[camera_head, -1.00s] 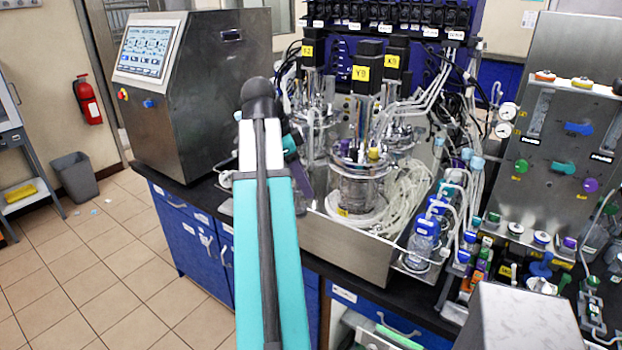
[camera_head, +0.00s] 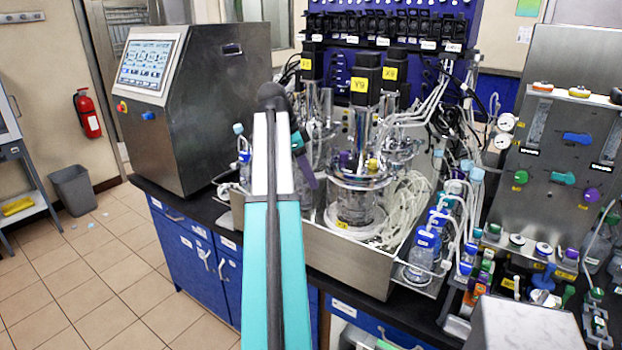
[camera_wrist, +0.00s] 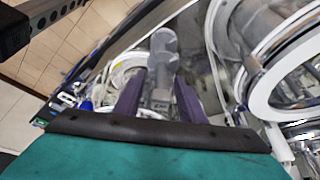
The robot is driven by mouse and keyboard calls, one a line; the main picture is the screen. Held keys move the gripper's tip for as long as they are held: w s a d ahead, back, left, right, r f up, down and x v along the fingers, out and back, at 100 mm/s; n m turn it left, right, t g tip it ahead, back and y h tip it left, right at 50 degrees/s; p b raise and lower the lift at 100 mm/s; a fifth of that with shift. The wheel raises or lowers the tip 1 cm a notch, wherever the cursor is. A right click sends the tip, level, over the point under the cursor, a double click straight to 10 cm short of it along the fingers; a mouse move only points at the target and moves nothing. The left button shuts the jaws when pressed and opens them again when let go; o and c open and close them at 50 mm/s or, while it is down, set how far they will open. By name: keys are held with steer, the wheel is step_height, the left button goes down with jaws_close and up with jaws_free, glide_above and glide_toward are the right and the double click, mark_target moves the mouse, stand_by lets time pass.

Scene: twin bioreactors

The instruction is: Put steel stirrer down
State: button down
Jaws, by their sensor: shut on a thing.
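The steel stirrer (camera_wrist: 164,45) is a grey metal piece with a rounded end, seen in the wrist view between the purple fingers of my gripper (camera_wrist: 158,88). My gripper is shut on it. White coiled tubing and the tray area lie beyond it. In the head view my gripper is mostly hidden behind my own arm; only a purple finger (camera_head: 307,172) shows at its right, beside the front glass vessel (camera_head: 355,200). The stirrer cannot be made out in the head view.
A steel tray (camera_head: 340,262) holds the glass vessels, tubing and blue-capped bottles (camera_head: 421,250). A control box with a screen (camera_head: 200,110) stands left, a valve panel (camera_head: 570,130) right. The black bench top (camera_head: 200,208) has a bare strip at the left front.

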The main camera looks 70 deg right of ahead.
steer(key=shift+w+d+f, duration=0.1)
steer(key=shift+w+d, duration=0.05)
steer(key=shift+d, duration=0.75)
steer(key=shift+d, duration=0.1)
steer(key=shift+w+d+f+p, duration=0.1)
steer(key=shift+d+f+p, duration=0.2)
steer(key=shift+f+p, duration=0.45)
steer(key=shift+w+d+f+p, duration=0.1)
steer(key=shift+d+f+p, duration=0.25)
steer(key=shift+f, duration=0.7)
steer(key=shift+a+f, duration=0.1)
steer(key=c, duration=1.1)
jaws_free()
steer(key=shift+b+v, duration=1.15)
steer(key=shift+v, duration=4.95)
